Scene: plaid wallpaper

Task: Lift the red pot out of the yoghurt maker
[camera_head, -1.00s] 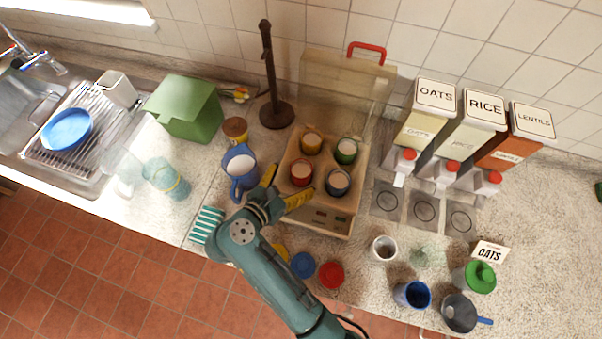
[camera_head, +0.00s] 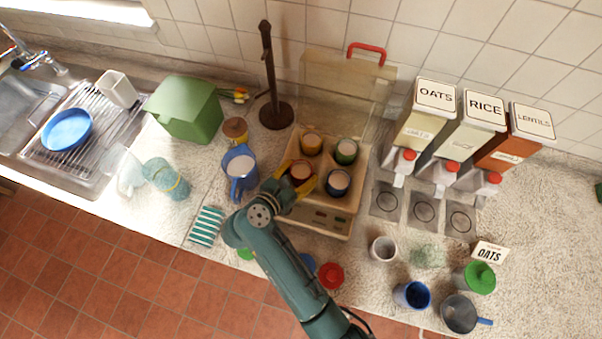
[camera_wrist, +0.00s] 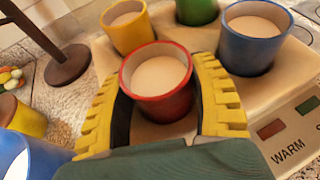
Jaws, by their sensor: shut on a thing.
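The red pot (camera_wrist: 157,106), filled with a pale content, stands in the front left place of the yoghurt maker (camera_head: 318,218). It also shows in the head view (camera_head: 300,181), partly covered by my gripper. My gripper (camera_head: 301,184) is shut on the red pot, with a yellow finger on each side of it; the fingers also flank it in the wrist view (camera_wrist: 165,98). The yellow pot (camera_head: 311,143), green pot (camera_head: 345,151) and blue pot (camera_head: 337,182) stand in the other places. The pot's bottom is hidden.
The maker's clear lid (camera_head: 335,85) with a red handle stands open behind. A blue jug (camera_head: 240,173) stands close on the left. A dark post stand (camera_head: 276,112) is behind left. The red lid (camera_head: 331,275) lies in front.

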